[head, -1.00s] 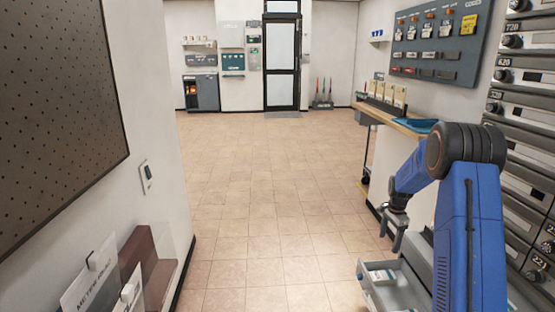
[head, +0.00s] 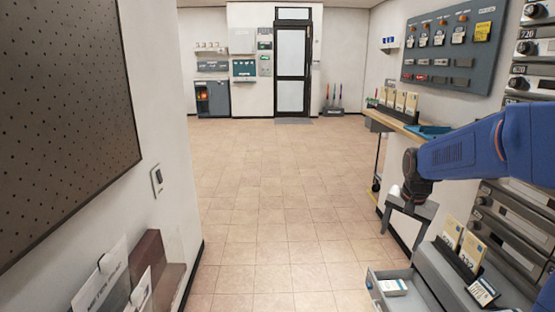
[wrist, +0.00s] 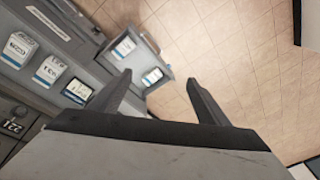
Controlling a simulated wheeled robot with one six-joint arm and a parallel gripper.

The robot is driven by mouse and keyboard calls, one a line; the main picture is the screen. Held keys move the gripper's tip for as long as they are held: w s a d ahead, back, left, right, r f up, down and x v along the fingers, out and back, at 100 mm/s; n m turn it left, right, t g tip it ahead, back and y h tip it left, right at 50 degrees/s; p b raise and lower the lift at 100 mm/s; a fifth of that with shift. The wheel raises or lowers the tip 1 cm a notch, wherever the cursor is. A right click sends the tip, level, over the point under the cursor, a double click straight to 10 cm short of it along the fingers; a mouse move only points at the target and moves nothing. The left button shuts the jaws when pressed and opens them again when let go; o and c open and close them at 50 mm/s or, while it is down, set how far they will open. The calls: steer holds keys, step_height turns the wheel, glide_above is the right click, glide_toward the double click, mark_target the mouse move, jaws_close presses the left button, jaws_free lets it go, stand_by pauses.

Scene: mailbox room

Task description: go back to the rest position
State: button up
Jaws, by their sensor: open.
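My gripper (head: 408,207) hangs at the end of my blue arm on the right side of the head view, above the open drawer. In the wrist view its two fingers (wrist: 160,95) stand wide apart with nothing between them. The tiled floor and part of the drawer show past the fingers.
Cards stand on a grey unit (head: 435,267) beside mailboxes (head: 527,205) at the right. A wooden shelf (head: 392,124) is farther back. A pegboard wall (head: 60,110) is left. The middle floor (head: 265,215) is clear.

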steer(key=s+a+n, duration=0.2)
steer(key=s+n, duration=0.1)
steer(key=s, duration=0.7)
steer(key=s+a+r+n+t, duration=0.1)
steer(key=s+a+n, duration=0.2)
steer(key=s, duration=0.7)
steer(key=s+a+n+t, duration=0.1)
steer(key=s+a+n, duration=0.1)
steer(key=s, duration=0.7)
steer(key=shift+s+a+r+n, duration=0.2)
steer(key=shift+s+a+n, duration=0.2)
steer(key=shift+a, duration=0.15)
stand_by(1.6)
